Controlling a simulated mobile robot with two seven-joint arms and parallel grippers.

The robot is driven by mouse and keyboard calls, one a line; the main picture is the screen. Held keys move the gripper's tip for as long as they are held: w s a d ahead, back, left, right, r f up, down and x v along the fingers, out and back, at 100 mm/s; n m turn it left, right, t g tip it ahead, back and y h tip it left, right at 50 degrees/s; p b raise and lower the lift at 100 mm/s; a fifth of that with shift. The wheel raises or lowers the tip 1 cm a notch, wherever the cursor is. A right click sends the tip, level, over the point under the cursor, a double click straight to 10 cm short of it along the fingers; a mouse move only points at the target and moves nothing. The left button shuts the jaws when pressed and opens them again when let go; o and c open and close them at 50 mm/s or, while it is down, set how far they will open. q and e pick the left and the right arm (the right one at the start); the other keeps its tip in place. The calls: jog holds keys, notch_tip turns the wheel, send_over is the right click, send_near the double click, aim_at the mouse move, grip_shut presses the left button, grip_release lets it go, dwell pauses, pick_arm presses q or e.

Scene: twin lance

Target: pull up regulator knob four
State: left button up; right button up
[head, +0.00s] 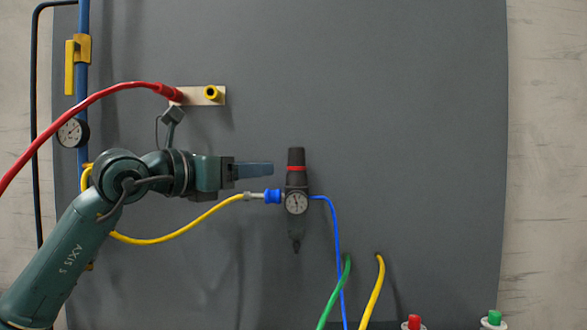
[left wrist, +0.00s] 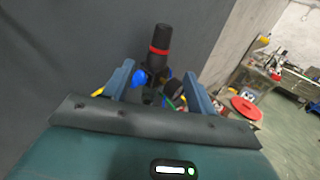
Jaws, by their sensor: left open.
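The regulator is mounted on the grey panel with its black knob (head: 296,157) on top, a red ring (head: 296,168) below the knob and a round gauge (head: 297,202) lower down. In the left wrist view the knob (left wrist: 161,38) stands beyond and between the two fingers. My left gripper (head: 272,169) points right, with its fingertips a short gap to the left of the knob. In the left wrist view its fingers (left wrist: 157,85) are spread apart with nothing between them that I can see held. The right gripper does not show.
A blue fitting (head: 272,196) with a yellow hose (head: 190,229) enters the regulator's left, below my gripper. A blue tube (head: 335,240) leaves its right side. A red hose (head: 100,92) and its holder (head: 205,96) sit above my arm. The panel (head: 420,120) to the right is bare.

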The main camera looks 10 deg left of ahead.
aim_at(290, 167)
pick_arm(q)
jog(key=p+x, duration=0.2)
jog(key=x, duration=0.8)
jog(key=shift+w+d, duration=0.2)
jog(key=shift+w, duration=0.05)
grip_shut()
